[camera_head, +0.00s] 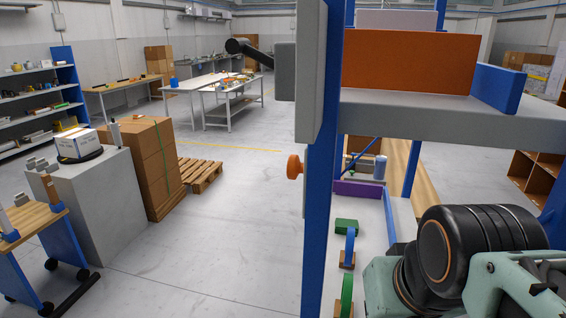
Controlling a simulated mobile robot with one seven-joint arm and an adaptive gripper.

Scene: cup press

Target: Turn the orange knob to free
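An orange knob (294,167) sticks out to the left from the side of the press's blue upright (318,220), below a grey panel. I see it from the side, so its turn setting cannot be read. My arm shows at the lower right, with a black rounded joint and pale green links. My gripper itself is not in this view, and nothing of mine touches the knob.
A black-ended lever (238,46) sticks out left above the knob. An orange-brown block (410,62) sits on the grey upper shelf. Green and blue pieces stand on the lower surface. The floor (220,240) left of the upright is clear; a grey cabinet (90,200) stands farther left.

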